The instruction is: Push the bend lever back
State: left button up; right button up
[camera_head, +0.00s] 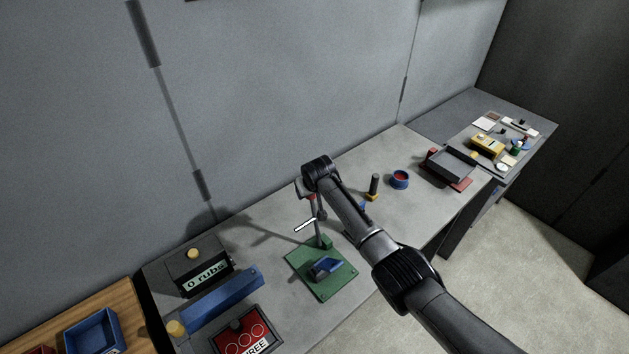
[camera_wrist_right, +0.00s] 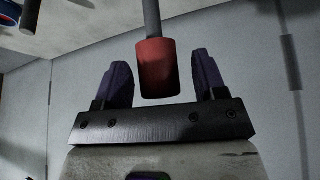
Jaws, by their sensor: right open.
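The bend lever is a grey rod with a red grip; the grip shows in the right wrist view (camera_wrist_right: 157,68) and, small, in the head view (camera_head: 311,197). It rises from a green base plate (camera_head: 338,287) that carries a blue part (camera_head: 325,268). My right gripper (camera_head: 303,188) is at the top of the lever, partly hidden by its own arm. In the wrist view its dark fingers are open, one on each side of the red grip, with a gap at each side. My left gripper is not in view.
A counter box reading "0 rubs" (camera_head: 200,272), a long blue bar (camera_head: 222,300) and a red panel (camera_head: 245,338) lie left of the plate. To the right are a post on a yellow base (camera_head: 374,186), a blue-red bowl (camera_head: 400,180) and a dark tray (camera_head: 450,164). The wall stands behind.

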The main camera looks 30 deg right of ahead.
jog(key=b+v, duration=0.1)
jog(key=v, duration=1.1)
jog(key=shift+s+r, duration=0.2)
